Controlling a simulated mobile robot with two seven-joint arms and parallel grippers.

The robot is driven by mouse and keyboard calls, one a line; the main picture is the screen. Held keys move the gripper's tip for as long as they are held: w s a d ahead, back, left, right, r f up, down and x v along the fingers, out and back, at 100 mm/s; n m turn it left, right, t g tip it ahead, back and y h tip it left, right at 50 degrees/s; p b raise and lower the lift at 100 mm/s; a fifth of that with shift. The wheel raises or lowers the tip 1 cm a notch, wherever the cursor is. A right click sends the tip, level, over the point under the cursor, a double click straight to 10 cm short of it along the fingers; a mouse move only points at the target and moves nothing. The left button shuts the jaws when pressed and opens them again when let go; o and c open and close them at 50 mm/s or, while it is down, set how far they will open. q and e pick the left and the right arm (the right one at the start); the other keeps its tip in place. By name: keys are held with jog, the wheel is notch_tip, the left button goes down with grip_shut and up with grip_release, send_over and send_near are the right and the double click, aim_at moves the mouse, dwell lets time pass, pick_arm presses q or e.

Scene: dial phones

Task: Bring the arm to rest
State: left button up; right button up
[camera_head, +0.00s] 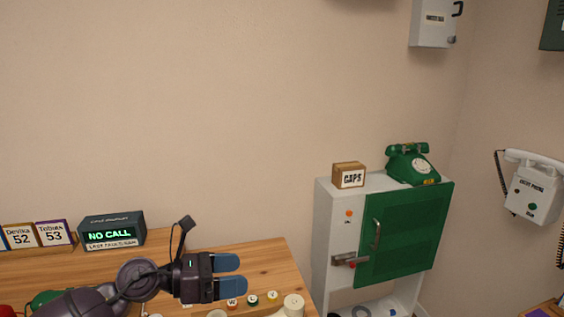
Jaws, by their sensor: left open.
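My left arm comes in from the lower left, over the wooden desk. My left gripper (230,276) points right, with its two blue fingers apart and nothing between them. It is above the desk's right part, near several small round pieces and a cream-coloured object (292,305) at the front edge of the picture. My right gripper does not show.
The wooden desk (265,258) carries a "NO CALL" display (111,231) and cards 52 (19,237) and 53 (53,233). Right of it stands a white cabinet (322,235) with a green door (408,235), a "CAPS" box (349,175) and a green dial phone (411,164). A white phone (535,190) hangs right.

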pick_arm(q)
jog(key=s+a+r+n+t+y, duration=0.1)
jog(key=a+n+t+y, duration=0.15)
jog(key=n+t, duration=0.6)
jog(key=s+a+r+n+t+y, duration=0.1)
jog(key=a+r+n+t, duration=0.3)
jog(key=n, duration=0.7)
jog(key=s+a+f+n+y, duration=0.4)
jog(key=a+f+n+y, duration=0.45)
jog(key=n+y, duration=0.6)
jog(key=s+a+f+n+g+h, duration=0.1)
jog(key=s+a+f+n+g, duration=0.1)
jog(key=s+f+n+g, duration=0.8)
jog(key=s+a+f+n+g, duration=0.1)
jog(key=s+f+n+g, duration=0.35)
jog(key=s, duration=0.85)
jog(key=w+f+t+b, duration=0.3)
jog(key=f+t+b, duration=0.1)
jog(key=f, duration=0.6)
jog(key=w+f+m+t+h+b, duration=0.1)
jog(key=w+f+t+b, duration=0.2)
jog(key=f, duration=0.7)
jog(key=shift+w+d+f+t+b, duration=0.2)
jog(key=shift+t+b, duration=0.4)
jog(key=shift+b, duration=0.4)
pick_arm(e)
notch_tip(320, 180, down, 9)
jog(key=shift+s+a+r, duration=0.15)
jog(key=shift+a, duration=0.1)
